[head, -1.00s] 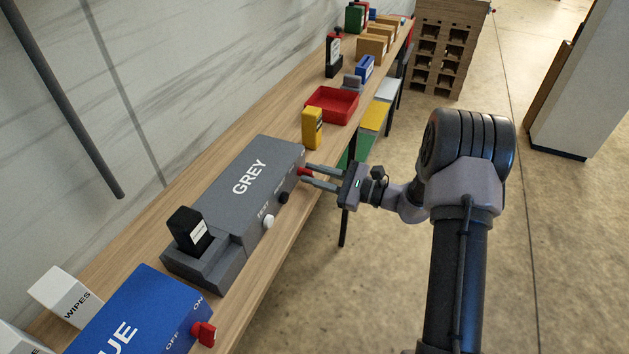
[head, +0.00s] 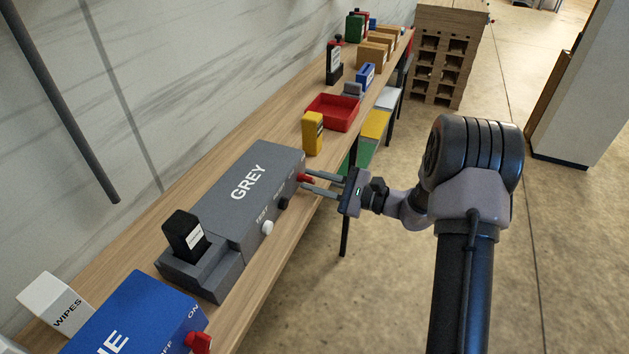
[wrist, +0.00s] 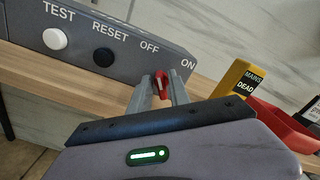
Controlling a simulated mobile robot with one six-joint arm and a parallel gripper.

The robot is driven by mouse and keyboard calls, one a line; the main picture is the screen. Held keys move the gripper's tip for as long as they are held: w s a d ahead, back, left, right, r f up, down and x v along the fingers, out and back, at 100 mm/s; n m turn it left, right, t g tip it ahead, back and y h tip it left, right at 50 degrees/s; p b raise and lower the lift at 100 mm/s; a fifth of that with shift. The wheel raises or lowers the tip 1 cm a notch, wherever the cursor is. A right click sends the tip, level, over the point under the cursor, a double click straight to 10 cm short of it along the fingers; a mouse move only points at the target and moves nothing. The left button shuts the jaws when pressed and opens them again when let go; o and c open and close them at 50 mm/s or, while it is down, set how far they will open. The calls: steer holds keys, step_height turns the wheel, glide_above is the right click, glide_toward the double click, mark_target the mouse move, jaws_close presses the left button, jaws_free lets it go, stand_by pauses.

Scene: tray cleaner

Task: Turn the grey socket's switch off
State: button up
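The grey socket (head: 232,200) is a long box marked GREY on the bench, with a black plug block (head: 186,236) at its near end. Its red switch (head: 306,178) is at the far end of the front face. In the wrist view the red switch (wrist: 161,86) sits below the OFF and ON labels. My gripper (head: 314,181) reaches in from the right. Its two fingers (wrist: 160,92) are apart, one on each side of the switch; firm contact cannot be seen. Which label the switch points to is unclear.
A white TEST button (wrist: 55,39) and a black RESET button (wrist: 104,57) sit left of the switch. A yellow block (head: 312,133) and red tray (head: 333,112) stand beyond. A blue box (head: 130,318) with its own red switch is nearer. The floor at right is clear.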

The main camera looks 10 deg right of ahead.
steer(key=shift+o, duration=0.6)
steer(key=shift+s+d, duration=0.15)
steer(key=shift+d, duration=0.15)
steer(key=p+v, duration=0.4)
steer(key=v, duration=1.3)
steer(key=shift+a+r, duration=0.1)
steer(key=shift+a, duration=0.05)
